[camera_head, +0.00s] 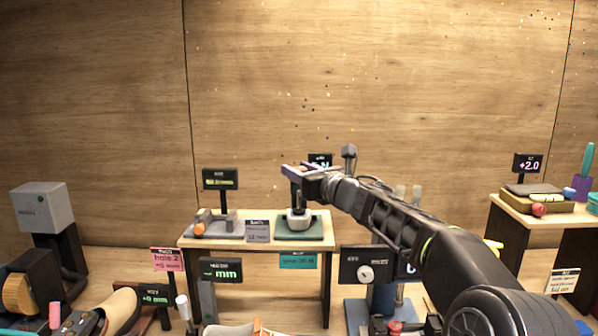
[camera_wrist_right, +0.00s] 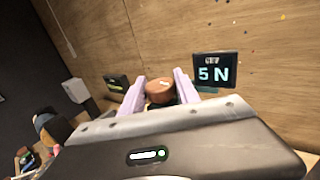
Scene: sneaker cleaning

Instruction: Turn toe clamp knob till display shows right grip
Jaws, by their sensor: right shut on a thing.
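My right gripper (camera_head: 303,172) reaches over the middle bench, above a small grey clamp (camera_head: 298,222) on a green base. In the right wrist view its two lilac fingers (camera_wrist_right: 160,80) are on either side of a round red-brown knob (camera_wrist_right: 159,90), shut on it. A dark display (camera_wrist_right: 215,69) just right of the knob reads "5 N" in cyan. In the head view this display (camera_head: 321,159) is mostly hidden behind the gripper. A cyan label (camera_head: 298,261), its small text hard to read, hangs at the bench's front edge. My left gripper is not in view.
A second display (camera_head: 220,179) stands at the bench's left, behind a grey fixture (camera_head: 218,227). A shoe (camera_head: 117,312) and grey machine (camera_head: 42,208) are at left; another bench (camera_head: 513,207) is at right.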

